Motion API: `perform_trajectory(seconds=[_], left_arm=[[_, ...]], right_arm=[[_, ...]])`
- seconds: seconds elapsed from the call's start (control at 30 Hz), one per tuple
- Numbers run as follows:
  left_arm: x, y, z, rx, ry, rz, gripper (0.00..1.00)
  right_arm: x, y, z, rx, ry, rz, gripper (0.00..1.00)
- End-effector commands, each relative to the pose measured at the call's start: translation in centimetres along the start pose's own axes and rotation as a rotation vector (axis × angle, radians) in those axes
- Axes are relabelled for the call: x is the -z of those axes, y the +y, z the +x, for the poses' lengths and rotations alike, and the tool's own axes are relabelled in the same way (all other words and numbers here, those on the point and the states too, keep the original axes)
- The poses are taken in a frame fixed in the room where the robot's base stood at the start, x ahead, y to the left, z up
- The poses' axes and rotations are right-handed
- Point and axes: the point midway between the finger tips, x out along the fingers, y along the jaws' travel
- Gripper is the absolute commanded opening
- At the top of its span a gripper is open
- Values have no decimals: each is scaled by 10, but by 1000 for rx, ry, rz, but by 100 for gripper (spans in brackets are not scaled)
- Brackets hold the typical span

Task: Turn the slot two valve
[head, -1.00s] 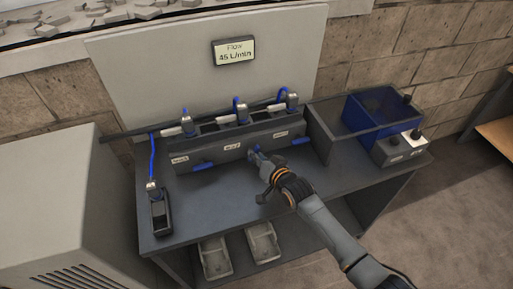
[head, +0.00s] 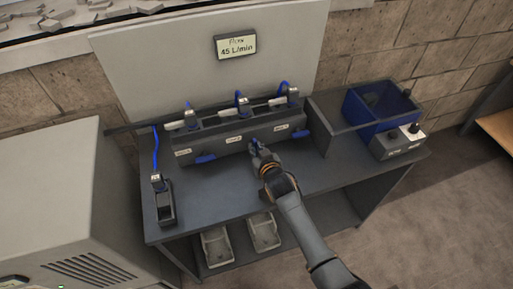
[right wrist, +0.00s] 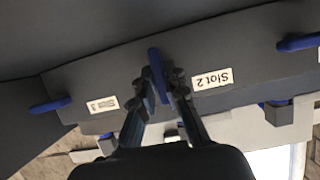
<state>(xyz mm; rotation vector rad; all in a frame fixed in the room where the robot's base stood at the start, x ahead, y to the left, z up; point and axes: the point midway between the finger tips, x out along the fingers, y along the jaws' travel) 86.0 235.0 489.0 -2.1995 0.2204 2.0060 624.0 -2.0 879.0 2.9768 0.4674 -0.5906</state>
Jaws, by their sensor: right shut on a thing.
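The slot two valve is a blue handle (right wrist: 158,75) on the front of the dark manifold (head: 215,147), near the "Slot 2" label (right wrist: 212,79). My right gripper (right wrist: 161,88) is shut on this handle, with a finger on each side of it. The handle stands crosswise to the neighbouring handles, which lie along the manifold. In the head view my right gripper (head: 258,150) is at the middle of the manifold front and hides part of the handle. My left gripper is not in view.
Other blue handles sit left (head: 205,158) and right (head: 301,134) of it. A display (head: 236,46) reads 45 L/min. A blue bin (head: 380,108) and a control box (head: 398,142) stand right; a dark holder (head: 165,205) stands left. The front bench top is mostly clear.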

Motion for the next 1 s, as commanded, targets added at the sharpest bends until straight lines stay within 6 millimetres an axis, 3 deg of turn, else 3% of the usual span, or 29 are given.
perform_trajectory(seconds=[0.37, 0.4, 0.5, 0.83, 1.0], left_arm=[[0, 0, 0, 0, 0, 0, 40], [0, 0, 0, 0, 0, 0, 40], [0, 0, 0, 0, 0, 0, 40], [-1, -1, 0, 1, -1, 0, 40], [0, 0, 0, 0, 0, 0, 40]], right_arm=[[-1, 0, 0, -2, -1, -8, 0], [-1, 0, 0, -2, -1, -8, 18], [-1, 0, 0, -2, -1, -7, 35], [0, 0, -2, -2, 0, -5, 35], [-1, 0, -16, -2, 1, -6, 35]])
